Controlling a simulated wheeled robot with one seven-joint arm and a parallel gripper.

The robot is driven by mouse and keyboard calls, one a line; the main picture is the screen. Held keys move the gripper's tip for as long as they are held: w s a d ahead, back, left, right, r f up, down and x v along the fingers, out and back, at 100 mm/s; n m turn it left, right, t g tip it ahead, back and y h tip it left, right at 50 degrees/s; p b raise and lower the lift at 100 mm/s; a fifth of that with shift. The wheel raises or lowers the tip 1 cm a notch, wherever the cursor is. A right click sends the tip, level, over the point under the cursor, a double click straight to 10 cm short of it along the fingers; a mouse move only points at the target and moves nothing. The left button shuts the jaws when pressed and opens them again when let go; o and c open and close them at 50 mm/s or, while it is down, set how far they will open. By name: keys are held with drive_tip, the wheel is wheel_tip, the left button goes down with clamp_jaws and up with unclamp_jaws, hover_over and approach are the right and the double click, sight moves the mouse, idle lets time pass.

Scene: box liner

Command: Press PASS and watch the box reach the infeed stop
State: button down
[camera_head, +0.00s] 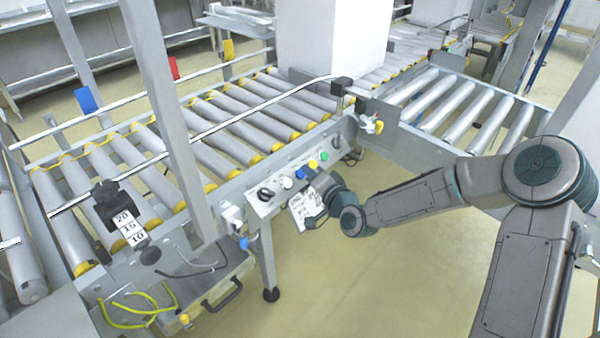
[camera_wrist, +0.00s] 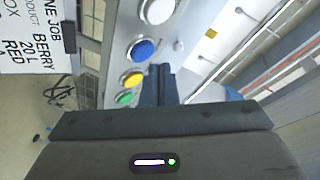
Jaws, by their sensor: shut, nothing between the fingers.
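A row of push buttons sits on the grey control panel (camera_head: 250,190) along the conveyor's near side: white (camera_head: 287,183), blue (camera_head: 301,174), yellow (camera_head: 312,165) and green (camera_head: 324,156). The wrist view shows white (camera_wrist: 157,10), blue (camera_wrist: 142,50), yellow (camera_wrist: 132,80) and green (camera_wrist: 124,98) up close. No PASS lettering is legible. My gripper (camera_wrist: 158,78) is shut and empty, its fingers just right of the blue and yellow buttons in the wrist view. I cannot tell whether they touch the panel. No box is visible on the rollers.
The roller conveyor (camera_head: 215,125) runs behind the panel, and another roller section (camera_head: 465,105) lies to the right. A printed job card (camera_head: 305,206) hangs below the buttons, close to my gripper. Black knobs (camera_head: 265,194) flank the buttons. Open floor lies in front.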

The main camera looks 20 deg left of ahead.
drive_tip(key=shift+a+f+b, duration=0.25)
drive_tip(key=shift+f+b, duration=0.05)
drive_tip(key=shift+b, duration=0.05)
